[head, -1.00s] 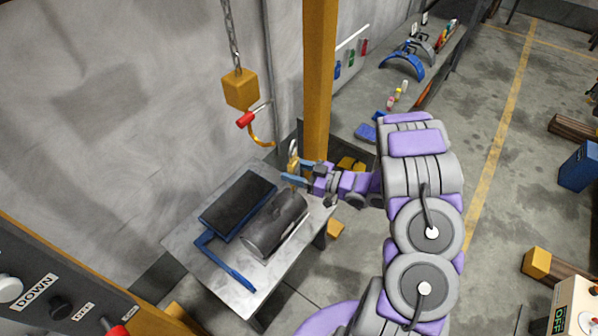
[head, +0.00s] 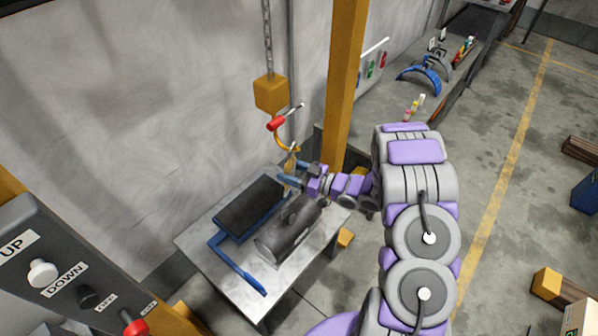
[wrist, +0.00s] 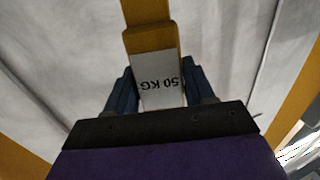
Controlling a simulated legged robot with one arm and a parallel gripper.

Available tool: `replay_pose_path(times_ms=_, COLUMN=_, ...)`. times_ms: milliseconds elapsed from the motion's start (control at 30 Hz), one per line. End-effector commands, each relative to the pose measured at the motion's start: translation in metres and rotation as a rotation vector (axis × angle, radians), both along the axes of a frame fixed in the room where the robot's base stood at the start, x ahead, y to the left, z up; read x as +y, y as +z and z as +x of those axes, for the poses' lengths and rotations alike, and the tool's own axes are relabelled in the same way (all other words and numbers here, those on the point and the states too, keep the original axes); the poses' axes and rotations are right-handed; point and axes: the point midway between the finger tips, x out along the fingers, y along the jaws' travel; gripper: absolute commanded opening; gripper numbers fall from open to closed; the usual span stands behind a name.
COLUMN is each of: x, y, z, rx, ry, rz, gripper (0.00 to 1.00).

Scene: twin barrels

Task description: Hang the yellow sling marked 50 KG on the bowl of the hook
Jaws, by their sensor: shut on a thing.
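The yellow sling (head: 291,162) is in my gripper (head: 290,182) in the head view. In the wrist view the sling (wrist: 152,42) shows a white 50 KG tag, upside down, between my two blue fingers (wrist: 160,84), and its strap runs up out of the picture. The orange hook (head: 282,141) hangs under a yellow block (head: 271,93) on a chain, with a red-ended bar across its top. The sling's upper end is just below and right of the hook's bowl. They look very close; I cannot tell whether they touch or whether the sling is around the hook.
Below my gripper, a metal table (head: 208,262) carries a dark grey barrel (head: 285,238) and a black pad (head: 250,203) with a blue frame. A yellow post (head: 345,80) stands close behind my arm. A control panel (head: 75,268) with UP and DOWN buttons is at lower left.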

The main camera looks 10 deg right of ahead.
Motion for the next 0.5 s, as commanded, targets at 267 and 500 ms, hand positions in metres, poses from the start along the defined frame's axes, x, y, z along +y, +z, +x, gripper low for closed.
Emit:
replay_pose_path(times_ms=267, x=0.001, y=0.001, z=0.013, rx=-0.006, ry=0.0, rz=0.009, gripper=0.0)
replay_pose_path(times_ms=500, x=0.008, y=-0.009, z=0.02, rx=-0.005, ry=-0.001, rz=0.006, gripper=0.0)
